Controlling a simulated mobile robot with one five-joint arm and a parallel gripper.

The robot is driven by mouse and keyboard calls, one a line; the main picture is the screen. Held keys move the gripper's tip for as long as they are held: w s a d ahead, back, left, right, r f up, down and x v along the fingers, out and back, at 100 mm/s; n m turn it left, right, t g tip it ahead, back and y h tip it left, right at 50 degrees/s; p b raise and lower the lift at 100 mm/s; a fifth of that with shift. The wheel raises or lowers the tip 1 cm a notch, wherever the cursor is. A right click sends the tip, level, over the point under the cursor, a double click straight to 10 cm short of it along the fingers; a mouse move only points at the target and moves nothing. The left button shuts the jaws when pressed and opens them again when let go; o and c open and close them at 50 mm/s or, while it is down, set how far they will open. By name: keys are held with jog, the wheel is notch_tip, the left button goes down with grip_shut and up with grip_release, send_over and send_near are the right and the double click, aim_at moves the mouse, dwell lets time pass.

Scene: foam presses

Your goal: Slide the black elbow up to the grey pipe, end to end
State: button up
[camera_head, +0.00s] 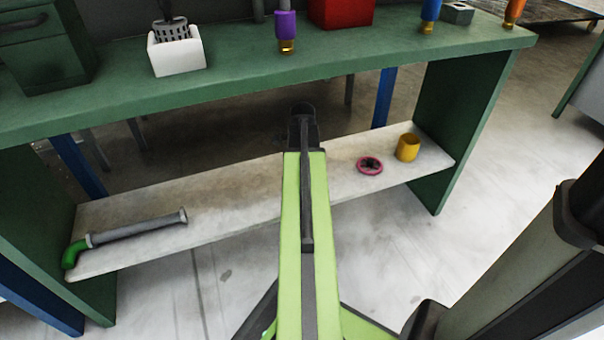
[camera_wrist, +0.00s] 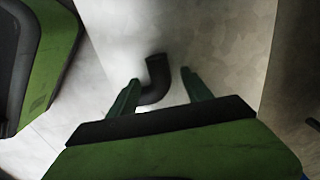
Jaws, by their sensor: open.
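The black elbow (camera_wrist: 157,76) lies on the pale shelf in the wrist view, a dark bent tube with one end pointing up the picture. My gripper (camera_wrist: 160,77) is open, with one green finger on either side of the elbow; I cannot tell whether either touches it. In the head view the elbow and my gripper are hidden by my arm. The grey pipe (camera_head: 137,227) lies on the left part of the lower shelf, with a collar at its right end and a green elbow (camera_head: 73,254) at its left end.
The lower shelf (camera_head: 235,195) is bare between the pipe and my arm. A pink handwheel (camera_head: 369,165) and a yellow cylinder (camera_head: 408,147) stand on its right part. The green bench top (camera_head: 240,82) overhangs it, with green side panels at both ends.

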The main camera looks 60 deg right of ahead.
notch_tip(320, 180, down, 3)
jog(key=shift+f+b, duration=0.1)
jog(key=shift+b, duration=0.75)
jog(key=shift+c, duration=0.2)
grip_shut()
